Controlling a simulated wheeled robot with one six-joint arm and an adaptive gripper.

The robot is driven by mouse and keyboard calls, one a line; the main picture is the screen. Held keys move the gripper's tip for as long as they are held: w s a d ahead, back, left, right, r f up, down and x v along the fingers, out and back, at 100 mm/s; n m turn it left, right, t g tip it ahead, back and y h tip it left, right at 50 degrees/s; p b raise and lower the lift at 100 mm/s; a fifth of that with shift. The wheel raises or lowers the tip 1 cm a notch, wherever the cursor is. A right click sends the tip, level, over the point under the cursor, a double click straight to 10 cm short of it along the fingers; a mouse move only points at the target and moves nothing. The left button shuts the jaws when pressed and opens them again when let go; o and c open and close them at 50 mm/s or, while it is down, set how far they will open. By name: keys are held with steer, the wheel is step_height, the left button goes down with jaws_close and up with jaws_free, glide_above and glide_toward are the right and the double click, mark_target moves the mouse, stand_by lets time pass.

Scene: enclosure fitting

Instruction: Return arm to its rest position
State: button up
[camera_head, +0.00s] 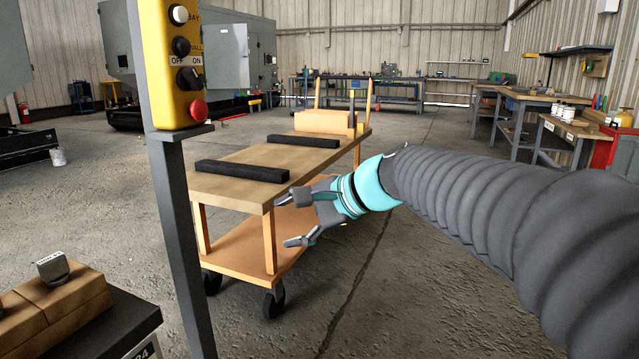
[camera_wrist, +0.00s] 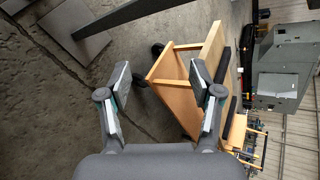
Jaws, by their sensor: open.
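My arm reaches in from the right in the head view, in a grey ribbed sleeve with a teal wrist. My gripper (camera_head: 288,220) is at its end, open and empty, in front of the near end of a wooden cart (camera_head: 232,190). In the wrist view my gripper (camera_wrist: 163,85) shows two fingers spread wide with nothing between them. The cart (camera_wrist: 178,95) shows behind and beside the right finger. From these views I cannot tell the exact gap between the gripper and the cart.
A yellow control box (camera_head: 172,60) with buttons and a switch stands on a grey post (camera_head: 182,240) at left. Black bars (camera_head: 242,171) and a wooden block (camera_head: 325,122) lie on the cart. Wooden blocks (camera_head: 60,295) sit at lower left. Workbenches (camera_head: 545,100) stand at right; open floor (camera_head: 400,270) lies below my arm.

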steer(key=s+d+f+n+h+p, duration=0.2)
steer(key=s+d+f+n+h, duration=0.3)
steer(key=s+d, duration=0.5)
steer(key=s+d+f+n+h+p, duration=0.3)
steer(key=s+d+f+n+h, duration=0.1)
steer(key=s+d, duration=0.7)
step_height(320, 180, down, 3)
steer(key=shift+s+r+n+h, duration=0.2)
steer(key=shift+s+n+h, duration=0.2)
steer(key=shift+s+h, duration=0.4)
stand_by(2.0)
